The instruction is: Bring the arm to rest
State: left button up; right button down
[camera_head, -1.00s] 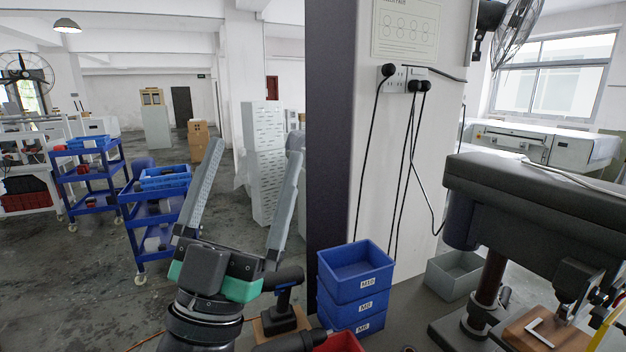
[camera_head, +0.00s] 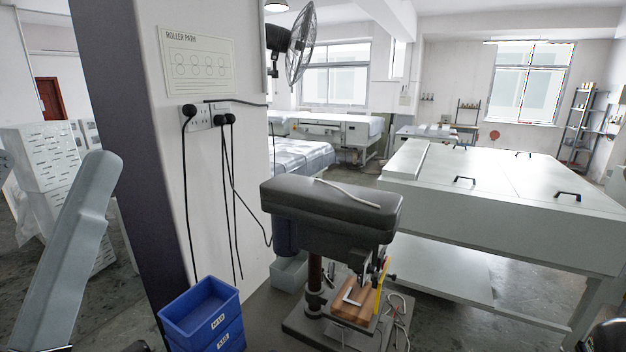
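Nothing lies against the inner side of the visible finger, so the gripper looks open and empty. My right gripper does not show. A dark rounded part (camera_head: 607,336) cuts into the bottom right corner, and I cannot tell what it is.
Stacked blue bins (camera_head: 203,312) stand at the bottom left of centre. A drill press (camera_head: 330,210) with a wooden block (camera_head: 357,298) stands on the workbench. Cables hang from sockets on the pillar. A large pale machine (camera_head: 490,185) fills the right; floor shows beneath it.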

pick_arm(q)
notch_tip(320, 180, up, 20)
jog(key=p, duration=1.6)
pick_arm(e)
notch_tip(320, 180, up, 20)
